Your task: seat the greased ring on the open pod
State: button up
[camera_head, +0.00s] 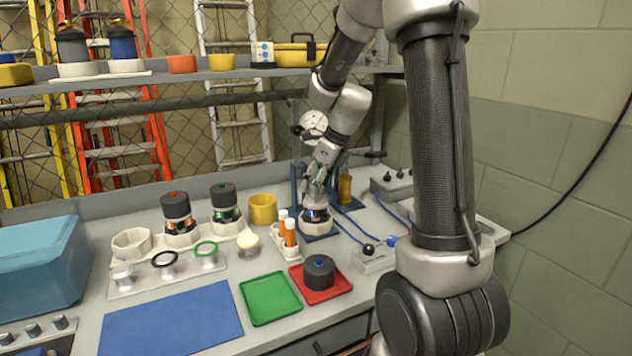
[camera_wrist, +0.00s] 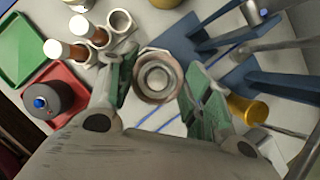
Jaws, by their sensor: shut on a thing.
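The open pod (camera_head: 317,222) stands upright on a blue fixture, its pale base and a blue-lit band showing below my gripper (camera_head: 316,192). In the wrist view, a round pinkish-grey ring shape (camera_wrist: 157,62) lies between the green fingers of my gripper (camera_wrist: 160,78), with grey circles inside it. The fingers are shut on its sides; I take it for the ring, though ring and pod rim are hard to tell apart from above. Grease on it cannot be made out. A dark cap with a blue knob (camera_head: 319,268) sits on a red tray (camera_head: 335,292).
A rack (camera_head: 180,276) holds a black ring (camera_head: 163,258) and a green ring (camera_head: 206,248). Two closed pods (camera_head: 178,215) stand behind it. The blue mat (camera_head: 172,320) and green tray (camera_head: 270,299) are clear.

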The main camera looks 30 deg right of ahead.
jog(key=shift+f, duration=0.45)
dwell(0.4)
jog(key=o, duration=0.8)
jog(key=shift+c, duration=0.2)
jog(key=v, duration=1.2)
